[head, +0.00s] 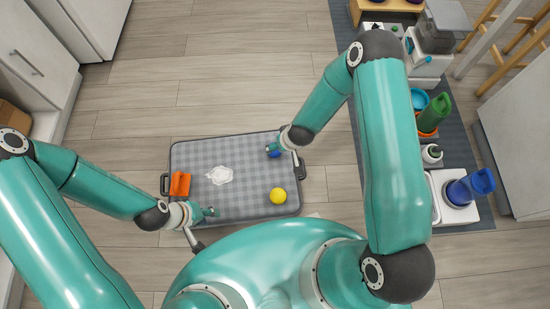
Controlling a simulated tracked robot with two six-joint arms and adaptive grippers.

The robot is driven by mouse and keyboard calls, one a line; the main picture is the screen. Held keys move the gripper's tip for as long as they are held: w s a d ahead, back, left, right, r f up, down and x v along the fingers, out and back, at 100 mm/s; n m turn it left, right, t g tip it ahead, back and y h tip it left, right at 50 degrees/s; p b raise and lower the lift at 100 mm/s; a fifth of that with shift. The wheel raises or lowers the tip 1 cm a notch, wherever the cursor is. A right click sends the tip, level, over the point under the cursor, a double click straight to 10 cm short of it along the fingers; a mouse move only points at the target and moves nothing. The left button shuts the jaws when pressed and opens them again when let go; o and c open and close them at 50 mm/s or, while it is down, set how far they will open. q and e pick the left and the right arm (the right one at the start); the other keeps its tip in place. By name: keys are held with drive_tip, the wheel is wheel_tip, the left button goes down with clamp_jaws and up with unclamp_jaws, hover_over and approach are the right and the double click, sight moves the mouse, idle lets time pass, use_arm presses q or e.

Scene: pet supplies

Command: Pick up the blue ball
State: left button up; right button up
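A small blue thing, which looks like the blue ball (275,155), is at the upper right of the grey checked tray (240,141). My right gripper (272,149) is right at it and covers part of it. I cannot tell whether the fingers touch or hold it. My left gripper (213,211) is low over the tray's front left part, with no object seen in it. Its fingers are too small to tell whether they are open or shut.
On the tray are a yellow ball (278,196), a crumpled white thing (219,175) and an orange thing (180,184) at the left. On the dark mat (467,160) at the right stand a green jug (436,112) and a blue container (471,187). Wooden floor lies behind the tray.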

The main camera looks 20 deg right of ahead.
drive_tip(key=shift+n+t+h, duration=0.3)
drive_tip(key=shift+t+h, duration=0.1)
drive_tip(key=b+x, duration=0.3)
drive_tip(key=x, duration=0.4)
drive_tip(key=w+d+b+x, duration=0.1)
drive_tip(key=b+x, duration=0.2)
drive_tip(key=x, duration=0.4)
drive_tip(key=b+x, duration=0.3)
drive_tip(key=x, duration=0.4)
drive_tip(key=shift+w+d+r, duration=0.3)
drive_tip(key=shift+r, duration=0.05)
drive_tip(key=b+x, duration=0.1)
drive_tip(key=x, duration=0.1)
drive_tip(key=s+b+x, duration=0.1)
drive_tip(key=x, duration=0.2)
drive_tip(key=shift+a+f+b, duration=0.1)
drive_tip(key=shift+f+b, duration=0.05)
drive_tip(key=shift+b, duration=0.2)
drive_tip(key=shift+f, duration=0.2)
use_arm(q)
wheel_tip(320, 180, down, 14)
use_arm(e)
drive_tip(key=c, duration=1.3)
drive_tip(key=shift+r, duration=0.1)
